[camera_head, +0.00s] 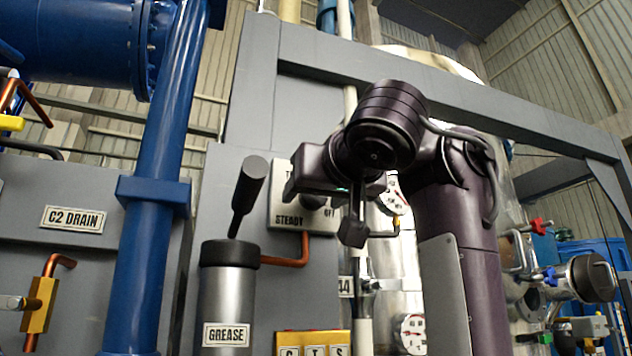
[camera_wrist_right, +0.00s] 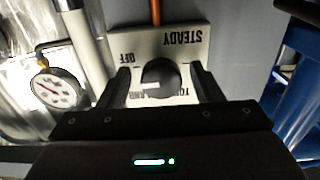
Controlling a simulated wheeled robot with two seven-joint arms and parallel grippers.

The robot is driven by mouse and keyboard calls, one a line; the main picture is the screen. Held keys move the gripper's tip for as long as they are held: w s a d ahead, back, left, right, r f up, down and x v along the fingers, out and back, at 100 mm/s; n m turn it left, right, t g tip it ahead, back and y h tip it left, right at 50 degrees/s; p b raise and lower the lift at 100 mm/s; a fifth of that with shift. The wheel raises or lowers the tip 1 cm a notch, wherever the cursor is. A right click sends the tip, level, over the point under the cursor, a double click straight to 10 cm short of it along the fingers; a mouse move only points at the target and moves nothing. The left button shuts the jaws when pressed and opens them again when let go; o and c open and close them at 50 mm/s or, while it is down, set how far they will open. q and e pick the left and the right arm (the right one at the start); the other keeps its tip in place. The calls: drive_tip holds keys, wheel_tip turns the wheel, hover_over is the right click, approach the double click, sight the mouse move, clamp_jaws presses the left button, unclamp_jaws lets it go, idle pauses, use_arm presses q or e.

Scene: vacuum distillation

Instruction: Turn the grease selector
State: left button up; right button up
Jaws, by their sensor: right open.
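The grease selector is a dark round knob (camera_wrist_right: 162,76) with a white mark, on a pale plate (camera_wrist_right: 190,58) that shows upside down in the right wrist view. The plate reads STEADY and OFF; another label is partly hidden behind the knob. The white mark points left in that view. My right gripper (camera_wrist_right: 162,86) is open, one finger on each side of the knob, with gaps visible. In the head view the plate (camera_head: 286,212) is partly covered by my right gripper (camera_head: 325,205). My left gripper is not in view.
A grey cylinder labelled GREASE (camera_head: 228,290) with a black lever (camera_head: 247,188) stands left of the plate. A copper pipe (camera_head: 290,258) runs below it. A thick blue pipe (camera_head: 160,200) is farther left. A pressure gauge (camera_wrist_right: 54,90) is beside the plate.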

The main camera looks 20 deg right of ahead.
drive_tip(key=shift+s, duration=0.15)
drive_tip(key=shift+s+r, duration=0.1)
drive_tip(key=shift+s, duration=0.05)
drive_tip(key=shift+a, duration=0.1)
drive_tip(key=shift+c, duration=1.3)
drive_tip(key=c, duration=0.7)
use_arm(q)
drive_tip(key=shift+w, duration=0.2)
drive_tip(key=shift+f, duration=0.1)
